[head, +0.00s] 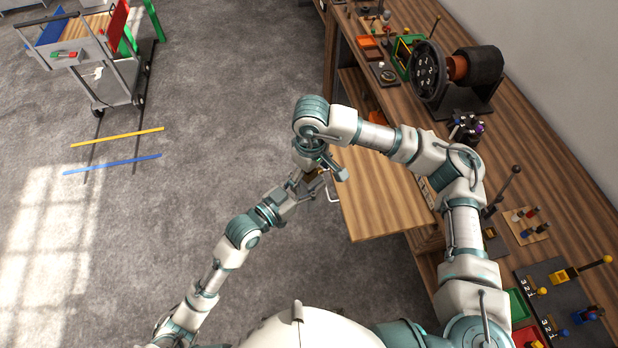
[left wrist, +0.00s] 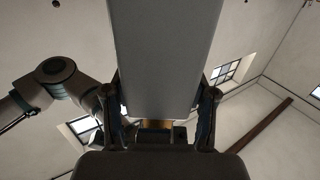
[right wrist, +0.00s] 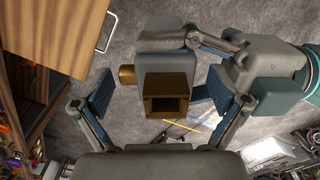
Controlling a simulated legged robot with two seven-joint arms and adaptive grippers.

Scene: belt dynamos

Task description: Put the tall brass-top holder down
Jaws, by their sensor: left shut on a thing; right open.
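The tall brass-top holder has a grey block body and a brass square socket top; the open socket (right wrist: 167,105) faces the right wrist camera, with a brass knob (right wrist: 127,75) at its side. My left gripper (left wrist: 160,112) is shut on the holder; its grey body (left wrist: 167,50) fills the middle of the left wrist view. My right gripper (right wrist: 155,98) is open, its fingers on either side of the holder's brass end, with a gap visible on the left. In the head view both grippers meet in mid-air near the drawer, and the holder is mostly hidden, with a small brass patch (head: 308,176) showing.
A long wooden bench (head: 575,195) runs along the right with a dynamo (head: 460,75), several small parts and levers. An open wooden drawer or shelf (head: 385,195) juts from it beside my grippers.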

